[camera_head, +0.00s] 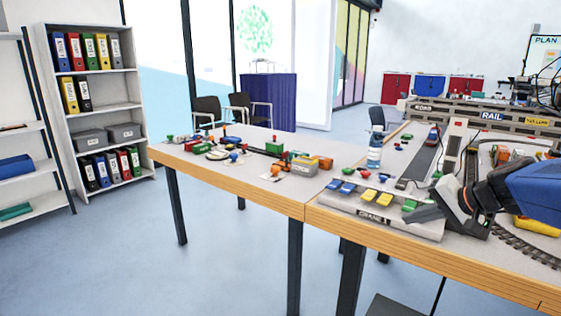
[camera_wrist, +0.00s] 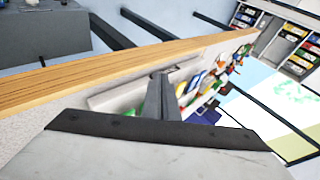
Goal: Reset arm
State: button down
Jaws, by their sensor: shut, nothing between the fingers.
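My gripper (camera_head: 422,213) is at the right in the head view, at the end of my blue and black arm. My gripper holds nothing. Whether it touches the panel cannot be told.
A clear bottle (camera_head: 374,155) stands behind the panel. Curved track (camera_head: 525,250) lies right of my gripper. A binder shelf (camera_head: 98,110) stands at the left. The floor before the table is clear.

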jog(key=s+a+f+n+g+h, duration=0.1)
jog(key=s+a+f+n+g, duration=0.2)
jog(key=s, duration=0.4)
jog(key=s+a+f+n+h, duration=0.1)
jog(key=s+a+f+n, duration=0.1)
jog(key=s+a, duration=0.3)
jog(key=s+d+f+n+h, duration=0.2)
jog(key=s+f, duration=0.3)
jog(key=s, duration=0.6)
jog(key=shift+s+d+n+g+h, duration=0.2)
jog(key=shift+n+g+h, duration=0.1)
jog(key=shift+n+h, duration=0.2)
